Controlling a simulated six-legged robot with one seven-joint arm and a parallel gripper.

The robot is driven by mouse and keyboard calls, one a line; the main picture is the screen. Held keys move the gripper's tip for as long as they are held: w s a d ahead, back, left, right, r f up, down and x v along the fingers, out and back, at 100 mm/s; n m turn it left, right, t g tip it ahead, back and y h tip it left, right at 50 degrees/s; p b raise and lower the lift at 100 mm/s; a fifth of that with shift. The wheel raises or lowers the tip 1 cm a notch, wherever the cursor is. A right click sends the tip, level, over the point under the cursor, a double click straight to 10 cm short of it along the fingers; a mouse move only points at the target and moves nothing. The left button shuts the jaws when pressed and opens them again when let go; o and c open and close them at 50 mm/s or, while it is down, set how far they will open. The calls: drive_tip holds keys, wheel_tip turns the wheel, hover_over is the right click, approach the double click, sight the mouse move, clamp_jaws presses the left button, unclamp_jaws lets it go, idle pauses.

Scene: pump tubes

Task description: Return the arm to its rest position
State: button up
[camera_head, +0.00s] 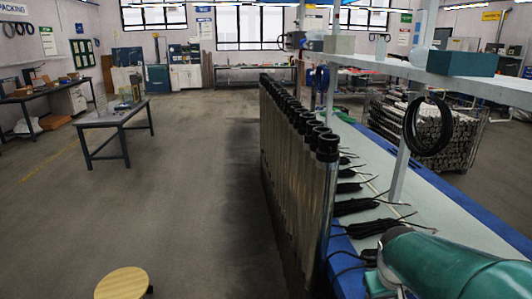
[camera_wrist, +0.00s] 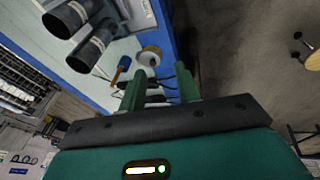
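My gripper (camera_wrist: 160,88) shows in the wrist view as two green fingers standing well apart. I see nothing held between them; the blue bench edge and black cables lie beyond. In the head view, a green part of my arm (camera_head: 455,268) reaches over the near right end of the workbench. The gripper's fingers are not visible there. A long row of silver pump tubes with black tops (camera_head: 300,150) stands along the bench's left side.
The workbench (camera_head: 425,215) carries black cable bundles (camera_head: 372,227) under a shelf (camera_head: 440,80). The wrist view shows dark cylinders (camera_wrist: 92,47), a yellow roll (camera_wrist: 149,56) and an orange-handled tool (camera_wrist: 120,68). A round stool (camera_head: 122,284) stands left; the floor between is clear.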

drive_tip(key=s+a+r+t+y, duration=0.2)
drive_tip(key=s+a+r, duration=0.6)
drive_tip(key=s+a, duration=0.3)
drive_tip(key=shift+a+r+t, duration=0.2)
drive_tip(key=shift+a+t, duration=0.2)
drive_tip(key=shift+a, duration=0.8)
drive_tip(key=shift+w, duration=0.1)
